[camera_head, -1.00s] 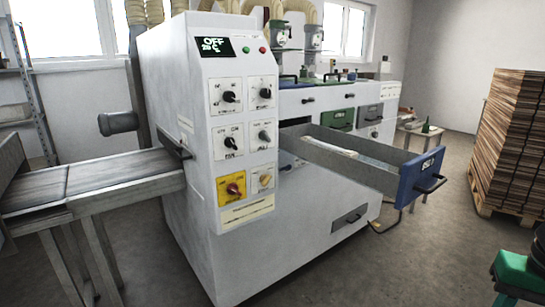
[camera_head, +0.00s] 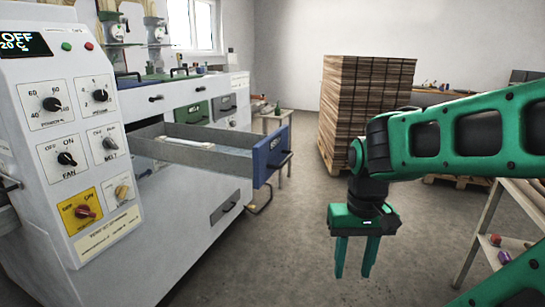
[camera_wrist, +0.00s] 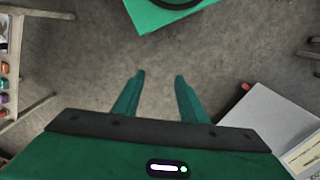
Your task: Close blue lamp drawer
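The blue lamp drawer (camera_head: 269,155) is pulled far out of the white machine in the head view. It has a blue front with a dark handle (camera_head: 275,170) and long grey side walls, and a pale long item lies inside. My gripper (camera_head: 354,258) hangs fingers down to the right of the drawer, apart from it, over the floor. Its two green fingers are spread with nothing between them. The wrist view also shows the open gripper (camera_wrist: 160,82) above bare floor.
The white machine (camera_head: 85,150) carries knobs and a panel reading OFF. A wood stack (camera_head: 365,100) stands on a pallet at the back. A shelf (camera_head: 500,235) stands at right. Floor between is clear.

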